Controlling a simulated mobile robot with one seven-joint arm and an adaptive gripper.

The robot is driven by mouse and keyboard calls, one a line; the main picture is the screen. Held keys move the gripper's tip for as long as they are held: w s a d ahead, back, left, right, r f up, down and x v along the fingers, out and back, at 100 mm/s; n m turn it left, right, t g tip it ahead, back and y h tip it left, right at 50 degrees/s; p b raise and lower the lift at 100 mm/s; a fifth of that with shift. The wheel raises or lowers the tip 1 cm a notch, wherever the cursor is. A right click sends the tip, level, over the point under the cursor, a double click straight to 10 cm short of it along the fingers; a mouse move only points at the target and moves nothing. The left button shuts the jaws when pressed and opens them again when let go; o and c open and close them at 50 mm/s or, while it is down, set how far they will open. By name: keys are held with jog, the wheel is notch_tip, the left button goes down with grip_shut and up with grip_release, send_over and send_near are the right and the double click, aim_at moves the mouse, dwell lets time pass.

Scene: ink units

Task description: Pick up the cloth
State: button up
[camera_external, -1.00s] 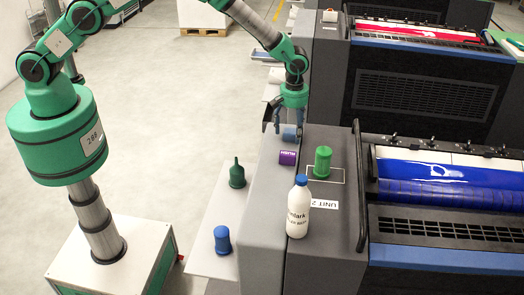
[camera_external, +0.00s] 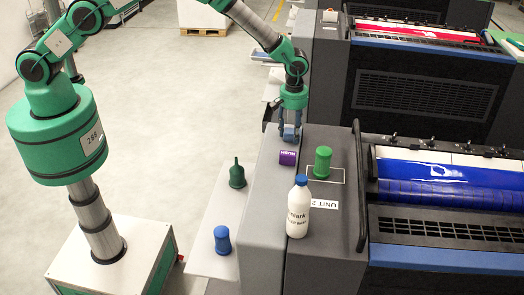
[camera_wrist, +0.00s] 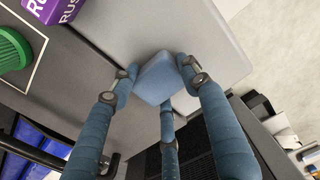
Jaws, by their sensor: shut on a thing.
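The cloth (camera_wrist: 158,76) is a small blue-grey folded block in the wrist view. It also shows in the external view (camera_external: 289,133), at the far end of the grey top of the nearer machine. My gripper (camera_external: 289,136) points down over it, with its blue fingers around the cloth. In the wrist view my gripper (camera_wrist: 155,80) is shut on the cloth, with fingertips at its left and right sides and a third finger below in the picture. Whether the cloth touches the surface is hard to tell.
A green jar (camera_external: 322,163) and a white bottle with a blue cap (camera_external: 299,208) stand closer on the machine (camera_external: 325,255). A side shelf (camera_external: 205,262) holds a dark green bottle (camera_external: 237,176) and a blue container (camera_external: 222,240).

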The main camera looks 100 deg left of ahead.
aim_at(292, 131)
dwell(0.4)
jog(key=shift+r+b, duration=0.3)
jog(key=shift+r, duration=0.45)
notch_tip(292, 131, up, 2)
jog(key=shift+w+r+b, duration=0.1)
jog(key=shift+b, duration=0.2)
jog(key=s+d+r+b, duration=0.1)
jog(key=s+d+b, duration=0.1)
jog(key=s, duration=1.4)
jog(key=shift+d+r, duration=0.15)
jog(key=shift+d, duration=0.45)
